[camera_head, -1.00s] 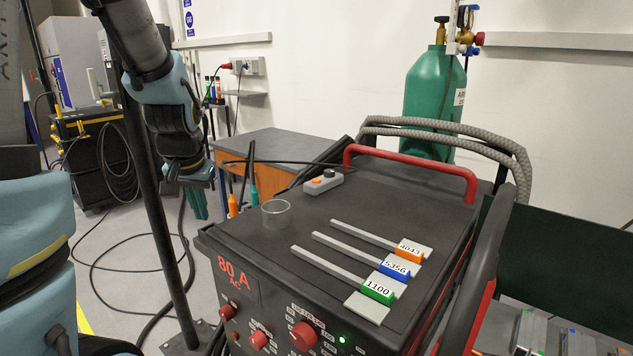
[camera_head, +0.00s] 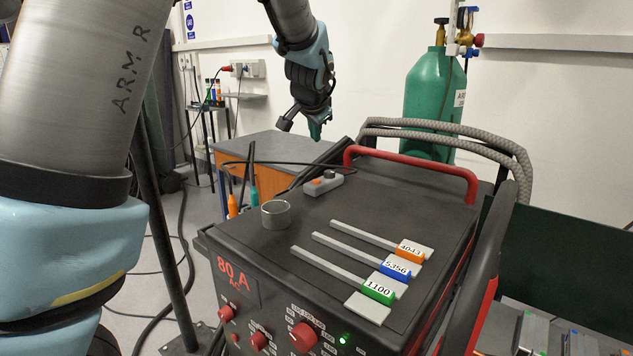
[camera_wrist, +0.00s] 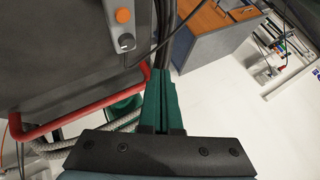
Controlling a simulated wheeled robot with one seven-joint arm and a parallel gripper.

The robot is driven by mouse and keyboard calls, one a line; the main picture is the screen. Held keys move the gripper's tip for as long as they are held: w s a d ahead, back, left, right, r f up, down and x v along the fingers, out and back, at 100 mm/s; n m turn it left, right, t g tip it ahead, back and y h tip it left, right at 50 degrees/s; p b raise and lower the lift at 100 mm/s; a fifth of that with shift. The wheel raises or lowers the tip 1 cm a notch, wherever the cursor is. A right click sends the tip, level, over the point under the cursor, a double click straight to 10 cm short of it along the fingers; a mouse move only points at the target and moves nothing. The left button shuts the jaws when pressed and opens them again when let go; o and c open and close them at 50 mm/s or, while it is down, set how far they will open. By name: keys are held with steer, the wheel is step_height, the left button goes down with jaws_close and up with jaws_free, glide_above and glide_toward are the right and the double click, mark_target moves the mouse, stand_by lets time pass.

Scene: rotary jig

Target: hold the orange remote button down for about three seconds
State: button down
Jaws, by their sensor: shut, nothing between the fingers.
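The remote (camera_head: 323,184) is a small grey box lying on the dark top of the welding machine, near its back edge. Its orange button (camera_head: 316,181) is at the left end, and a dark knob (camera_head: 330,174) is at the right end. In the wrist view the orange button (camera_wrist: 123,15) and the knob (camera_wrist: 126,41) show at the upper left. My gripper (camera_head: 315,135) has green fingers, points down and is shut and empty. It is in the air above and behind the remote, apart from it. In the wrist view the fingers (camera_wrist: 162,85) lie together, to the right of the remote.
The welding machine top (camera_head: 250,235) also bears a clear cylindrical cup (camera_head: 276,214) and several labelled rods (camera_head: 360,235). A red handle (camera_head: 410,165) rises at the back right, with thick hoses (camera_head: 450,137) behind. A table (camera_head: 262,150) stands behind. A green gas cylinder (camera_head: 430,95) is at the back.

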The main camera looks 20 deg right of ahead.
mark_target(315, 184)
steer(key=shift+f, duration=0.15)
step_height(315, 184, down, 8)
steer(key=b, duration=0.6)
steer(key=shift+f, duration=0.25)
steer(key=shift+f, duration=0.15)
stand_by(1.6)
steer(key=shift+f+b, duration=0.25)
steer(key=shift+b, duration=0.2)
steer(key=shift+f+b, duration=0.35)
steer(key=shift+f, duration=0.1)
stand_by(0.3)
steer(key=shift+r, duration=0.1)
stand_by(3.0)
steer(key=shift+r+p, duration=0.55)
steer(key=shift+r, duration=0.2)
